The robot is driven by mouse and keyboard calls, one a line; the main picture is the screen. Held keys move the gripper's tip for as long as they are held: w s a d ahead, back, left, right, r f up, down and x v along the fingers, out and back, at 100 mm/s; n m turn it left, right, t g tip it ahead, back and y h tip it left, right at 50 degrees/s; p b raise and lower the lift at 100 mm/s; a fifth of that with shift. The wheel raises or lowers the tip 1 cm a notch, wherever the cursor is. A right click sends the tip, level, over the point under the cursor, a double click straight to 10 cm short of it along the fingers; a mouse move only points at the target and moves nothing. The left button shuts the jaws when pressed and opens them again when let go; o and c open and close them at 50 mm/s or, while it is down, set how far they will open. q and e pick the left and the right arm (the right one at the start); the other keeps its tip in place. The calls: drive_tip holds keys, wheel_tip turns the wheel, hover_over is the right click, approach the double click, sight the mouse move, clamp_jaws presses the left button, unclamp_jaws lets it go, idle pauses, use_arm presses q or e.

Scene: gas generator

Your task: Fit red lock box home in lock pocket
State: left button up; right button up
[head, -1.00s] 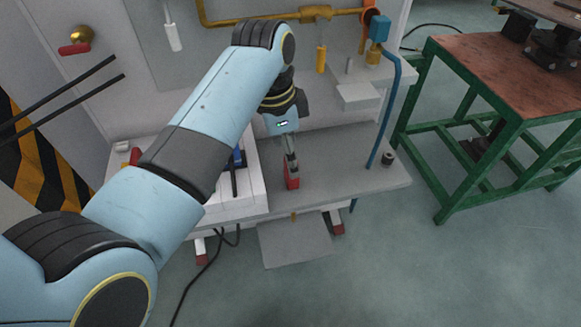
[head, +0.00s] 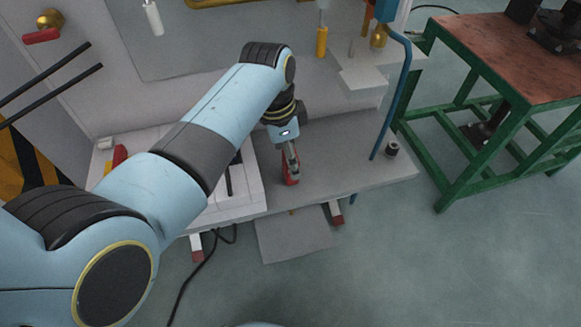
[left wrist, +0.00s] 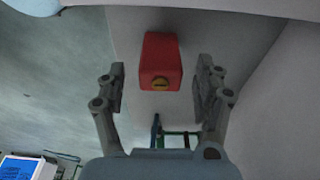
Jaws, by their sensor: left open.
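The red lock box (head: 289,178) is by the grey shelf (head: 350,175) of the machine, near the front edge. In the left wrist view the red lock box (left wrist: 160,58) shows a small brass-coloured round piece on its near end. My left gripper (head: 291,156) is directly above the box in the head view. In the wrist view my left gripper (left wrist: 161,85) is open, with one finger on each side of the box and visible gaps to both. I cannot make out the lock pocket. My right gripper is not in view.
A white tray (head: 250,198) with dark tools stands left of the box. A blue pipe (head: 391,105) and a black knob (head: 392,149) are at the shelf's right end. A green-framed table (head: 490,60) stands at the right. The shelf between box and pipe is clear.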

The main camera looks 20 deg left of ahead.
use_arm(q)
wheel_tip(320, 180, down, 3)
drive_tip(key=shift+w+d+r, duration=0.1)
drive_tip(key=shift+d+r, duration=0.05)
drive_tip(key=shift+r, duration=0.05)
drive_tip(key=c, duration=1.4)
